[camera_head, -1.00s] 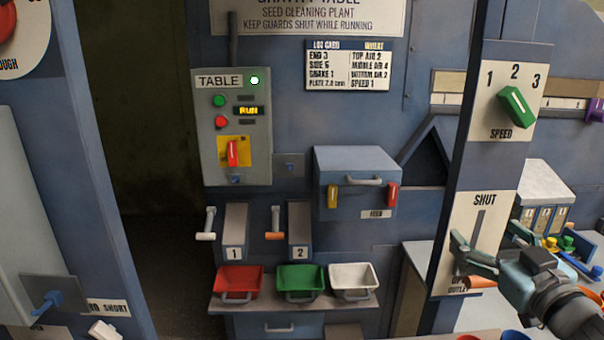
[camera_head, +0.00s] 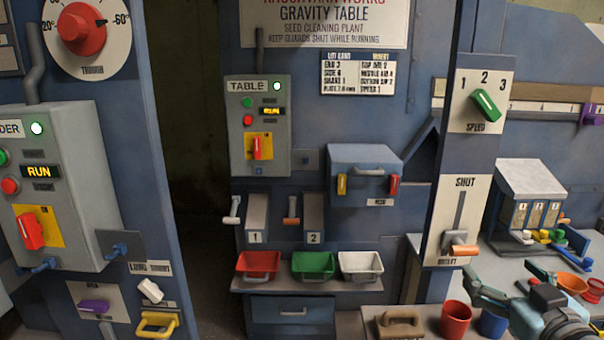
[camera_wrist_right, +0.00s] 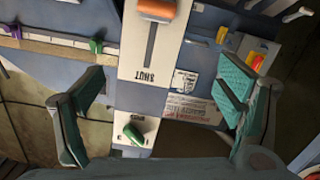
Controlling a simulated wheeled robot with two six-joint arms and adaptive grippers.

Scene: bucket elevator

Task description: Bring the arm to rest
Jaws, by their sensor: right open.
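My right gripper (camera_head: 506,282) is open and empty at the lower right of the head view. It is below and to the right of the outlet slide's orange handle (camera_head: 465,250), apart from it. That handle is at the bottom of the slot in the SHUT panel (camera_head: 446,215). In the right wrist view the open fingers (camera_wrist_right: 160,85) have nothing between them but the distant panel, with the orange handle (camera_wrist_right: 157,9) at the top. My left gripper is not in view.
A red cup (camera_head: 455,318) and a blue cup (camera_head: 491,324) stand close to the gripper's left on the bench. A brown-handled block (camera_head: 399,322) lies further left.

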